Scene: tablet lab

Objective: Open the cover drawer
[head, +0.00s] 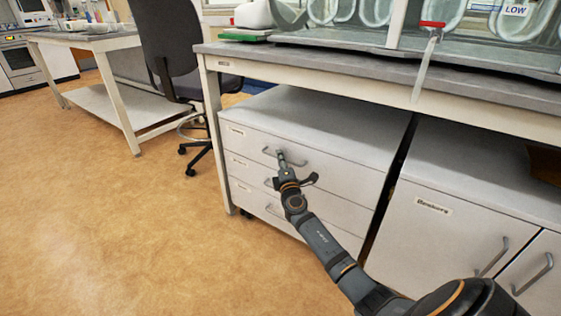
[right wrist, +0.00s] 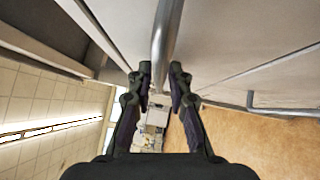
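A white drawer unit (head: 318,118) with three stacked drawers stands under the bench. Each drawer has a small label too small to read, so I cannot tell which one is the cover drawer. All three fronts look closed. My right gripper (head: 281,158) is at the bar handle (head: 298,163) of the top drawer (head: 330,165). In the right wrist view, the two fingers of the right gripper (right wrist: 160,80) are apart, with the metal handle bar (right wrist: 162,40) between their tips and gaps visible on both sides. My left gripper is not in view.
The grey bench top (head: 330,64) overhangs the drawer unit. A white cabinet (head: 440,215) with bar handles stands to the right. An office chair (head: 167,50) stands to the left. The brown floor (head: 120,220) in front of the drawers is clear.

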